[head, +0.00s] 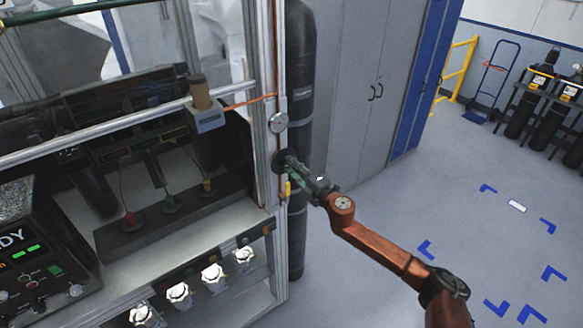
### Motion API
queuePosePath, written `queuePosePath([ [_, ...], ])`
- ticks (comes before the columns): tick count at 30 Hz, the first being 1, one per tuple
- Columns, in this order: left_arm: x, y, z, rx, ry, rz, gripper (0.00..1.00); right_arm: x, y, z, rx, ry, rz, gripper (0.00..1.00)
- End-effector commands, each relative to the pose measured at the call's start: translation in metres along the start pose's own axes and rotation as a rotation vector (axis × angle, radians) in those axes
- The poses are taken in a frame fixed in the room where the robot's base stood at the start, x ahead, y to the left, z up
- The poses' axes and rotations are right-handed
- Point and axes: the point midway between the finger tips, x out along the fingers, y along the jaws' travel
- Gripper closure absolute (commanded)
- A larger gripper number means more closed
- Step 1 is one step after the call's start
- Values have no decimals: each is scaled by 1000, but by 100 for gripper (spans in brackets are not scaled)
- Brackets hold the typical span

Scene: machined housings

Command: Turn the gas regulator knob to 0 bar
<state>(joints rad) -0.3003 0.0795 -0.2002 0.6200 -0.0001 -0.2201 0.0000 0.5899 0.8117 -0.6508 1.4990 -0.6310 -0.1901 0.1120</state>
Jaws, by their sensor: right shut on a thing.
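The gas regulator knob (279,163) is a dark round knob on the right post of the machine frame. A round white-faced gauge (278,122) sits just above it; its reading is too small to tell. My right gripper (290,163) reaches in from the lower right and is shut on the knob, partly hiding it. A yellow lever or fitting (288,189) is just below. My left gripper is not in view.
A tall dark gas cylinder (299,70) stands right behind the post. Grey cabinets (350,90) are behind it. White knobs (212,275) line a lower shelf at left. The floor (460,200) at right is open, with blue markings.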

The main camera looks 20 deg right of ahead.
Motion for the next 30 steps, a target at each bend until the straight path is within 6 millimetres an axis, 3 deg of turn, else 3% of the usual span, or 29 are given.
queuePosePath([
  [18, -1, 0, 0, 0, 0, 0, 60, 0, 1, 1, -567, -1, -1, 96],
  [30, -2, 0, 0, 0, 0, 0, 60, 0, 1, 0, -785, 0, -1, 96],
])
